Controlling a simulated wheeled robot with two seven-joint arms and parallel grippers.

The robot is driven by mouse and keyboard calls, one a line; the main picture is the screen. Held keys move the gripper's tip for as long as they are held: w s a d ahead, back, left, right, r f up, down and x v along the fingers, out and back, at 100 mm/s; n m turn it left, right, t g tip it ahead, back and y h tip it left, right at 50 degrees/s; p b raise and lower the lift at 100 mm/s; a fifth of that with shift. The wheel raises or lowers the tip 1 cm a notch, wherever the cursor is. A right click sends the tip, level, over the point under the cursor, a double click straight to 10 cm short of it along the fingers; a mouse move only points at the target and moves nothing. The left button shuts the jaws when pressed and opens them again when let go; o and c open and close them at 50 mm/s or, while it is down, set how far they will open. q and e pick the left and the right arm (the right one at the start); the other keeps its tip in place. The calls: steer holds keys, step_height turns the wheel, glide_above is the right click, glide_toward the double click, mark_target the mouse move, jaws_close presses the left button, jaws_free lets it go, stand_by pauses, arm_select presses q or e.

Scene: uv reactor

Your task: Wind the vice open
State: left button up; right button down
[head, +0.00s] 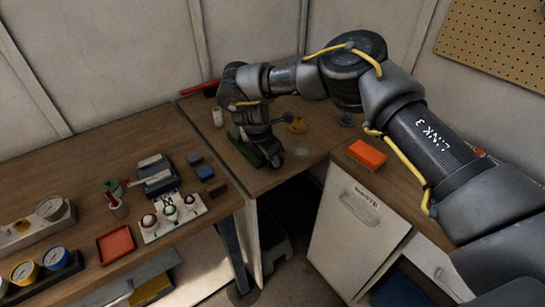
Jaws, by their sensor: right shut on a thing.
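My right arm reaches in from the right, and its gripper (267,152) points down over the corner of the workbench. A dark green body, which looks like the vice (236,134), stands directly under and beside the gripper. The gripper and wrist cover much of it, so its jaws and their gap cannot be made out. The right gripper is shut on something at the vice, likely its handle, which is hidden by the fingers. My left gripper is not in view.
An orange box (367,154) lies on the right bench. A button panel (172,216), red tray (115,244) and grey-blue blocks (155,175) occupy the left bench. Walls close the back.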

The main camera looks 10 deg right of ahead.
stand_by(0.4)
steer(key=c, duration=1.5)
jaws_free()
steer(key=shift+r, duration=0.1)
steer(key=shift+a+r, duration=0.15)
steer(key=shift+r, duration=0.1)
steer(key=b+v, duration=0.1)
steer(key=v, duration=0.9)
steer(key=shift+b, duration=0.3)
